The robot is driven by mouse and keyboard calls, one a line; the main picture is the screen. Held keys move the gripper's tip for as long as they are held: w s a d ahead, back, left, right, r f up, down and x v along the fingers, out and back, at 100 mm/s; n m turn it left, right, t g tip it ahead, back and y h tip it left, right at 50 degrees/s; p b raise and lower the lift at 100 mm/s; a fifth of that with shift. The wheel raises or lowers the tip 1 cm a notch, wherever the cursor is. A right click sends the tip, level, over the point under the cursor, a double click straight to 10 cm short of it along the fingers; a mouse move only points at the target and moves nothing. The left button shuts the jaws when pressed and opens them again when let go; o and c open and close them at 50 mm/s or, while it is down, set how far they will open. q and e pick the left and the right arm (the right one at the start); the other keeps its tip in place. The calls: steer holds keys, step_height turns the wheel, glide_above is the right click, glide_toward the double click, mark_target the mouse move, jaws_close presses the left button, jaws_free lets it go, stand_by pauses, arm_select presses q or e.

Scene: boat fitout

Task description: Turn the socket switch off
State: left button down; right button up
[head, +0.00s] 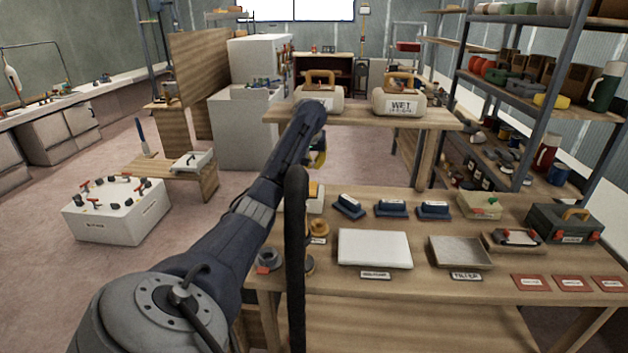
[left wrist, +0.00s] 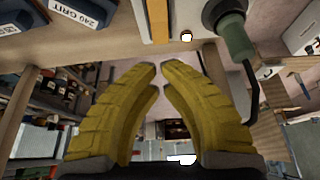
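I cannot make out a socket switch for certain in either view. My left gripper (head: 318,156) is mostly hidden behind my own arm in the head view; only a bit of yellow finger shows, above the back edge of the workbench (head: 470,286). In the left wrist view its two yellow fingers (left wrist: 160,72) stand apart with nothing between them. My right gripper is in neither view.
Blue sanding blocks (head: 391,208), a white slab (head: 374,248) and a grey tray (head: 460,252) are on the workbench. A raised shelf (head: 385,118) holds two handled containers. A white box with red handles (head: 117,210) stands at left. Open floor lies left of my arm.

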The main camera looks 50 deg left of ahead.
mark_target(314, 183)
arm_select(q)
steer(key=x, duration=1)
steer(key=shift+s+f, duration=0.1)
steer(key=shift+w+a+f, duration=0.25)
steer(key=shift+f, duration=0.35)
steer(key=shift+r, duration=0.15)
